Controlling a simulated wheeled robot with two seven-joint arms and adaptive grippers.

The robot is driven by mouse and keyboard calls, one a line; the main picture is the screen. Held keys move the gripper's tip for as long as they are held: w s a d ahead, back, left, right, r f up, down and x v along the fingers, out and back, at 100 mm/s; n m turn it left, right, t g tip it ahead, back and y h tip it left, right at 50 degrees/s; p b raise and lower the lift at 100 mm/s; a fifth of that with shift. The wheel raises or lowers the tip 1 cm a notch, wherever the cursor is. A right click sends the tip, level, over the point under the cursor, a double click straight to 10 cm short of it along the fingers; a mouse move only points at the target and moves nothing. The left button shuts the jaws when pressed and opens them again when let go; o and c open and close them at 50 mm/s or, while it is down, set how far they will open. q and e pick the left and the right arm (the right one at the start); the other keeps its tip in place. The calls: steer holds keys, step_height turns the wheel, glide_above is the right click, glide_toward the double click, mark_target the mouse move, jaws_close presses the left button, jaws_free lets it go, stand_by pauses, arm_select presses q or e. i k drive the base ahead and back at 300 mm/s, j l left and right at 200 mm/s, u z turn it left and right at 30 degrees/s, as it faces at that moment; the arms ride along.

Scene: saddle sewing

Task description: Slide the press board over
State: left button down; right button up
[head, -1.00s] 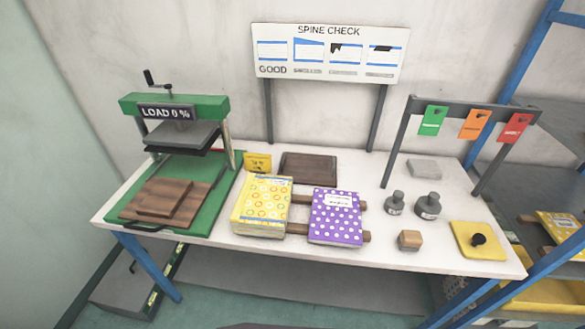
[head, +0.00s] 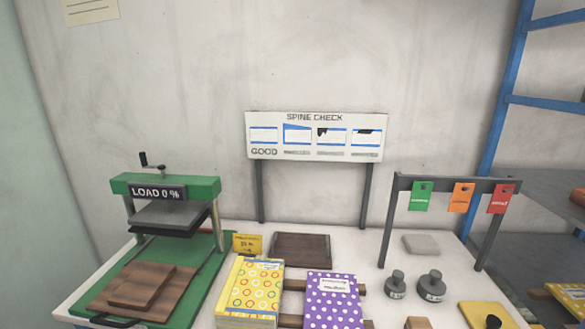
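A brown wooden board (head: 163,302) lies on the green base of the press (head: 165,187), with a smaller wooden block (head: 140,287) on top of it. A black handle (head: 115,321) shows at the front of the base. The press's grey plate (head: 172,215) hangs above and behind the boards, and its sign reads LOAD 0 %. A separate dark brown board (head: 301,249) lies flat at the back of the table. I cannot tell which one is the press board. Neither of my grippers is in view.
A yellow patterned book (head: 254,290) and a purple dotted book (head: 333,300) rest on wooden strips. Two grey weights (head: 396,285) (head: 432,286) stand to their right, before a rack with coloured tags (head: 461,197). The SPINE CHECK sign (head: 314,136) stands behind. The table's front edge is mostly out of frame.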

mark_target(144, 291)
steer(key=u, duration=1.4)
